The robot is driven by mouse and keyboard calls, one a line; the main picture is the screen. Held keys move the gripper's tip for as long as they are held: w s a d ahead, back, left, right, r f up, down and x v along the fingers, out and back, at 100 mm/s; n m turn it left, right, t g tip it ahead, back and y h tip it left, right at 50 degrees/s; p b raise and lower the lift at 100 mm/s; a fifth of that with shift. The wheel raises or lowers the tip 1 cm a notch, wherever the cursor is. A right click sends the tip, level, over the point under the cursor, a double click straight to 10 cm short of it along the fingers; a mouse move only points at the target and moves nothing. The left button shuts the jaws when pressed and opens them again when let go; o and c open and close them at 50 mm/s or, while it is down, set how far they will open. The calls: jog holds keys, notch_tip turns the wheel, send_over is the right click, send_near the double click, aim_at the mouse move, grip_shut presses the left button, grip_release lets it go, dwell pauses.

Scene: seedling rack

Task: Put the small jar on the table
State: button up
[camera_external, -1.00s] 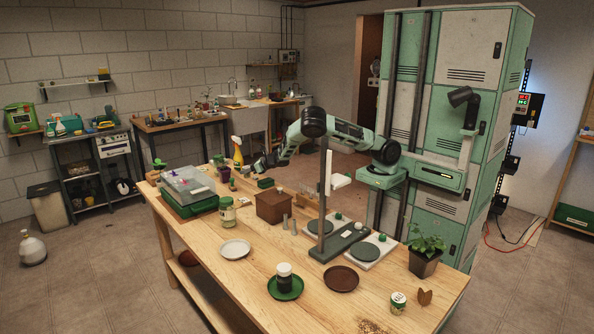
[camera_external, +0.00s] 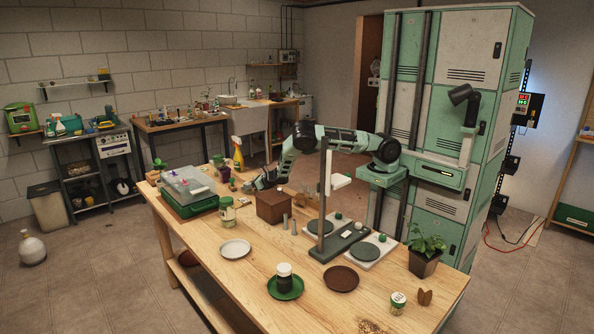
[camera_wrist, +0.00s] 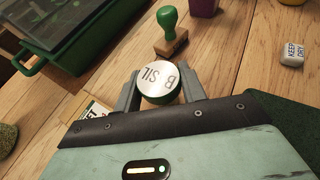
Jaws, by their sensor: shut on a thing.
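In the wrist view a small jar (camera_wrist: 159,84) stands between my gripper's fingers (camera_wrist: 160,92). Its round silver lid carries dark letters that seem to read BASIL, and a green edge shows below the lid. My gripper is shut on it, one finger on each side. In the external view my gripper (camera_external: 250,186) is low over the far part of the wooden table (camera_external: 208,262), left of the brown box; the jar is too small to make out there. Whether its base touches the table is hidden.
A green stamp (camera_wrist: 169,28) stands just beyond the jar, with a green crate (camera_wrist: 75,50) to the left and a white KEEP DRY block (camera_wrist: 291,53) to the right. A brown box (camera_external: 271,207) is near my gripper. Bare wood shows between them.

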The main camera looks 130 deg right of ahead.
jog(key=o, duration=1)
jog(key=shift+f, duration=0.1)
jog(key=shift+r, duration=0.2)
jog(key=shift+s+a, duration=0.15)
jog(key=shift+a, duration=0.15)
jog(key=b+v, duration=0.1)
jog(key=v, duration=1)
jog(key=shift+s+r+b, duration=0.1)
jog(key=shift+s+b, duration=0.05)
jog(key=shift+b, duration=0.15)
